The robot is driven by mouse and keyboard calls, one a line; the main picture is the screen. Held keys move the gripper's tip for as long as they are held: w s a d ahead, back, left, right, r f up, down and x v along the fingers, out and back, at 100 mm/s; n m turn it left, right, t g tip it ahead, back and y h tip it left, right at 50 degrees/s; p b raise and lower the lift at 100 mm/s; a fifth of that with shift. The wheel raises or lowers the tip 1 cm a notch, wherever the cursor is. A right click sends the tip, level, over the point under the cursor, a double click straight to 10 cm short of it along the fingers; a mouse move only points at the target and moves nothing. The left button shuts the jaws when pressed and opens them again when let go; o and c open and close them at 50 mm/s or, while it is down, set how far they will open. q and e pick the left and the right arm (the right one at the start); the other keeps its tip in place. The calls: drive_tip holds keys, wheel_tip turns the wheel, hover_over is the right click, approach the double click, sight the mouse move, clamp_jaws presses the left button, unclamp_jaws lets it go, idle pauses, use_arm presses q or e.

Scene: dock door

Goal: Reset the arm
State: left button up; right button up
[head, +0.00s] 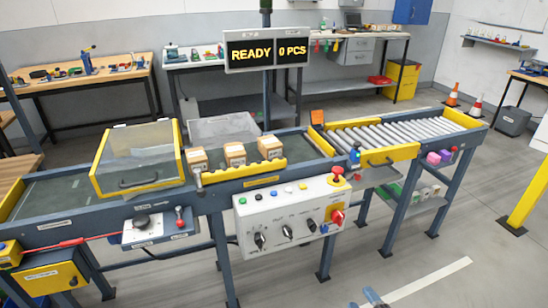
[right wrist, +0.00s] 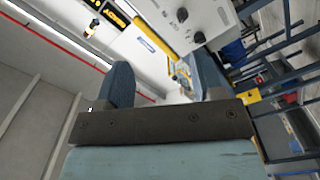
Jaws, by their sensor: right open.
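My right gripper (head: 362,292) shows only as two blue fingertips at the bottom edge of the head view, in front of the conveyor and over the floor. In the right wrist view its two blue fingers (right wrist: 167,82) stand apart with nothing held between them. It is clear of the conveyor and the control box. My left gripper is not in view. The grey control box (head: 290,218) has several knobs and buttons, a red mushroom button (head: 338,174) on top and a red and yellow switch (head: 337,216) at its right side.
Three cartons (head: 235,154) stand on the conveyor beside a yellow-framed clear cover (head: 137,158), which is down. Rollers (head: 390,133) lie to the right. A sign (head: 265,54) reads "READY 0 PCS". A yellow post (head: 530,195) stands at right. Front right floor is free.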

drive_tip(key=d+r+n+g, duration=0.2)
drive_tip(key=d+n, duration=0.3)
drive_tip(key=d, duration=1.5)
drive_tip(key=s+a+r+m+g+h, duration=0.1)
drive_tip(key=s+a+m+g+h, duration=0.15)
drive_tip(key=s+a+m, duration=0.6)
drive_tip(key=s+a+r+m+g+h, duration=0.1)
drive_tip(key=s+a+m+g, duration=0.4)
drive_tip(key=s, duration=0.7)
drive_tip(key=a+r+m+t, duration=0.2)
drive_tip(key=a+m+t, duration=0.25)
drive_tip(key=a, duration=0.85)
use_arm(q)
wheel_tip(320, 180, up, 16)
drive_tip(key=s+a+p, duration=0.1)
drive_tip(key=p, duration=2.1)
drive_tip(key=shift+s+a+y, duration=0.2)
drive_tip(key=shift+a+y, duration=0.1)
use_arm(e)
wheel_tip(320, 180, up, 16)
drive_tip(key=d+g, duration=0.1)
drive_tip(key=d, duration=0.1)
drive_tip(key=shift+s+f, duration=0.25)
drive_tip(key=shift+s, duration=0.05)
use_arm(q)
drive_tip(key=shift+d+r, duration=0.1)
use_arm(e)
drive_tip(key=shift+y, duration=0.25)
